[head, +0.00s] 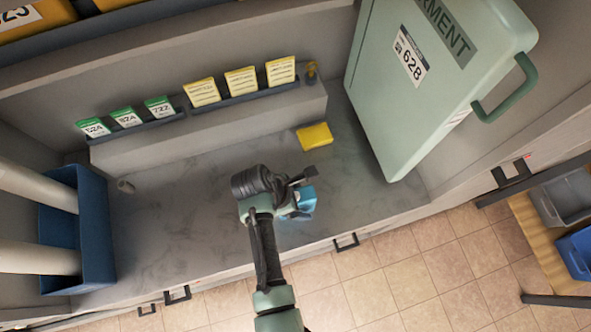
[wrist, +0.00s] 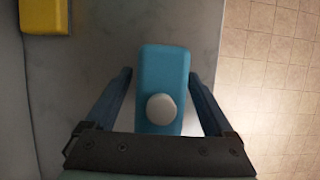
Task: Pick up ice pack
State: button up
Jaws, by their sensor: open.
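The ice pack is a light blue block with a round white cap, lying on the grey counter (head: 190,215). In the wrist view the ice pack (wrist: 165,75) sits between the two spread fingers of my gripper (wrist: 162,100), with a gap on each side. In the head view the ice pack (head: 306,203) shows partly, with my gripper (head: 303,191) over it and hiding some of it. My gripper is open and holds nothing.
A yellow block (head: 315,136) lies behind the ice pack, and it also shows in the wrist view (wrist: 45,15). A large green case (head: 425,85) stands to the right. A blue bin (head: 92,225) with white rolls is at the left. The counter's front edge is close to the ice pack.

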jog(key=shift+d+f, duration=0.1)
jog(key=shift+f, duration=0.1)
grip_shut()
dwell(0.3)
jog(key=shift+r, duration=0.1)
